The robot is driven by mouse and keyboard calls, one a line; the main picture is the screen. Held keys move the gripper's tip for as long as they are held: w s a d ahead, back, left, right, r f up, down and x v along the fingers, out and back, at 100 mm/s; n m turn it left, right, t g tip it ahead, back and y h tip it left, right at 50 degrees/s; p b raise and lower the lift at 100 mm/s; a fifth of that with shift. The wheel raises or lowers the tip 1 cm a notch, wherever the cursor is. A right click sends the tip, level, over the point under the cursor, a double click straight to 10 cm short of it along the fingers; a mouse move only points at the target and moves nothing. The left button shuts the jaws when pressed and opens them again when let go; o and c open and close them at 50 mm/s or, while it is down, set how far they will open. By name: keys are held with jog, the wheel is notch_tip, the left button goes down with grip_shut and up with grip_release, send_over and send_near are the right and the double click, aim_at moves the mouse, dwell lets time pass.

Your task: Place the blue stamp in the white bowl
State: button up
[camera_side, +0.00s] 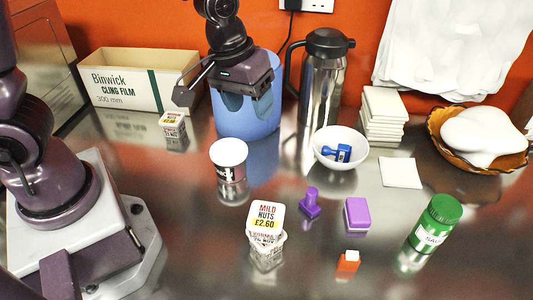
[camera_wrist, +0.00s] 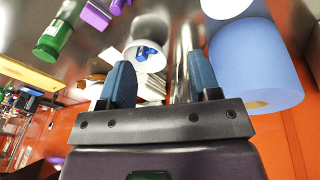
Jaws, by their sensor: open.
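The blue stamp (camera_side: 343,153) lies inside the white bowl (camera_side: 324,162), which stands on the metal counter right of centre. In the wrist view the stamp (camera_wrist: 147,52) shows inside the bowl (camera_wrist: 155,65), beyond my fingers. My gripper (camera_side: 247,106) is open and empty.
White tiles (camera_side: 382,120) are stacked right of the bowl. In front are a white-and-dark cup (camera_side: 229,153), purple stamp (camera_side: 310,203), purple block (camera_side: 357,214), nuts tub (camera_side: 265,218) and green jar (camera_side: 435,225).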

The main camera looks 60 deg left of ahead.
jog(key=s+a+r+m+t, duration=0.3)
jog(key=s+a+r+m, duration=0.1)
jog(key=s+r, duration=0.8)
jog(key=shift+s+a+y, duration=0.4)
jog(key=shift+s+a, duration=0.1)
jog(key=shift+s, duration=0.2)
